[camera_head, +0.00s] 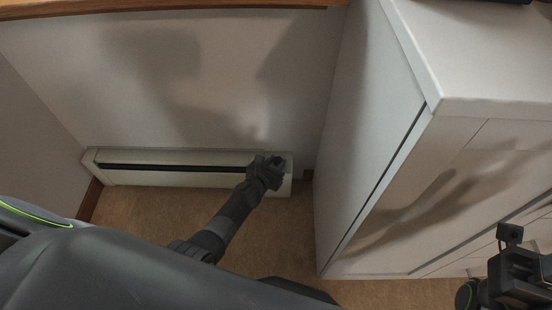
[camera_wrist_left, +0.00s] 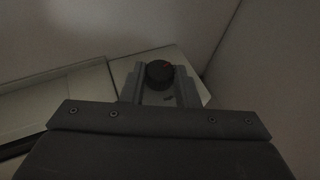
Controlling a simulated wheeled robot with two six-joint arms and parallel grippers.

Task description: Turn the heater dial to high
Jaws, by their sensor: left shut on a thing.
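The heater (camera_head: 150,176) is a long, low white baseboard unit with a dark slot, against the wall at floor level in the head view. My left gripper (camera_head: 272,163) reaches down to its right end and covers the dial there. In the left wrist view the heater (camera_wrist_left: 62,100) lies at the left, and the round black dial (camera_wrist_left: 159,72) sits between the two grey fingers of my left gripper (camera_wrist_left: 158,84), which are shut on it. A small reddish mark shows on the dial; its setting cannot be read. My right gripper (camera_head: 512,262) is at the lower right, partly cut off.
A white cabinet (camera_head: 375,130) stands close to the right of the heater's dial end. The back wall (camera_head: 240,70) rises behind the heater. A wooden ledge (camera_head: 170,8) runs along the top.

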